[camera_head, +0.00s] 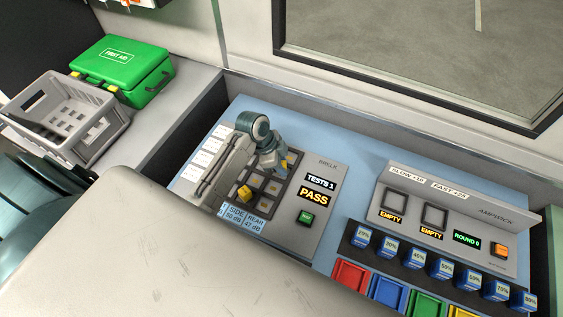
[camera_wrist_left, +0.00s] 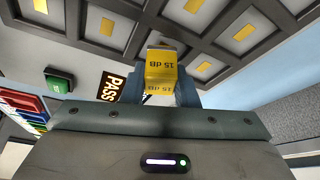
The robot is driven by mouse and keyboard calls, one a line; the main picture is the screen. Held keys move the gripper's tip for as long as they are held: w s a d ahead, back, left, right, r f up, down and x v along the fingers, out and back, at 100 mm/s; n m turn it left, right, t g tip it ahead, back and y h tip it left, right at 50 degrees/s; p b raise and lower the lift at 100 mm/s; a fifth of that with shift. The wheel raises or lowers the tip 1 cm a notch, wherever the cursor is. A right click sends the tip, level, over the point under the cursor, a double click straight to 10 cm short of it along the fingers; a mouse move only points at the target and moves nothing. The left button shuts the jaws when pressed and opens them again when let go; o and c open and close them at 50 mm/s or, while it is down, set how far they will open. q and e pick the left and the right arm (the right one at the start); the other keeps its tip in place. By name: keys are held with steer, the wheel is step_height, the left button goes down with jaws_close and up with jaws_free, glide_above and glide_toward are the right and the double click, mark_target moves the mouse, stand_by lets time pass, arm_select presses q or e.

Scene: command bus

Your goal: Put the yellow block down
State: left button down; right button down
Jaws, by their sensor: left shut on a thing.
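My left gripper (camera_head: 280,163) is over the grey test board (camera_head: 321,228), pointing down at its far part. In the left wrist view the fingers (camera_wrist_left: 160,88) are shut on a yellow block (camera_wrist_left: 161,72) marked 15 dB. In the head view only a bit of yellow shows at the fingertips. Whether the block touches the board cannot be told. The board has dark-framed square pockets with yellow labels (camera_wrist_left: 110,27) on their floors. Another yellow block (camera_head: 244,192) shows at the board's left, beside my forearm. My right gripper is not in view.
The board shows PASS (camera_head: 314,196) above a green button (camera_head: 305,218). To the right is the Ampwick panel (camera_head: 456,236) with blue blocks (camera_head: 414,260) and coloured bins (camera_head: 388,290) in front. A grey crate (camera_head: 80,143) and green first aid case (camera_head: 125,72) stand at the left.

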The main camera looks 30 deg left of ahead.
arm_select(q)
steer(key=shift+f, duration=0.35)
steer(key=shift+f, duration=0.15)
steer(key=c, duration=1.3)
jaws_free()
steer(key=shift+o, duration=0.8)
steer(key=b+v, duration=0.3)
steer(key=v, duration=0.9)
steer(key=shift+r, duration=0.2)
